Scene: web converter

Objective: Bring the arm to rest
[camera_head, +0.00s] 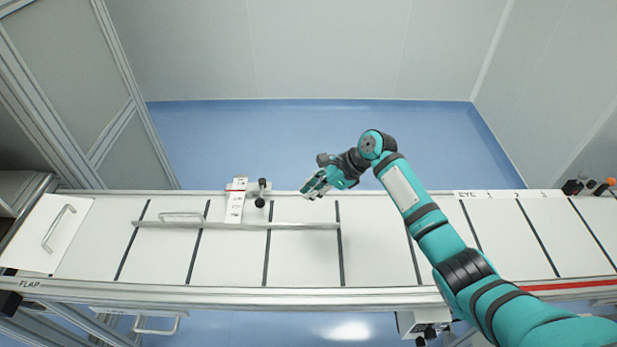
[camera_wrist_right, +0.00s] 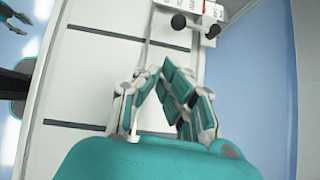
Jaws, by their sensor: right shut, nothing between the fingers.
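My right arm (camera_head: 440,235) is teal with dark joint bands. It comes in from the lower right and reaches over the white table to its far edge. My right gripper (camera_head: 312,190) hangs near that far edge, to the right of a red and white box. In the right wrist view the fingers of my right gripper (camera_wrist_right: 163,78) meet at their tips, with nothing between them.
The red and white box (camera_head: 236,200) stands by dark knobs (camera_head: 261,193) at the table's far edge. A long metal bar (camera_head: 235,225) crosses the table (camera_head: 375,240). Flap handles (camera_head: 58,228) rise at the left. Small dark and orange parts (camera_head: 590,187) sit far right. Blue floor lies beyond.

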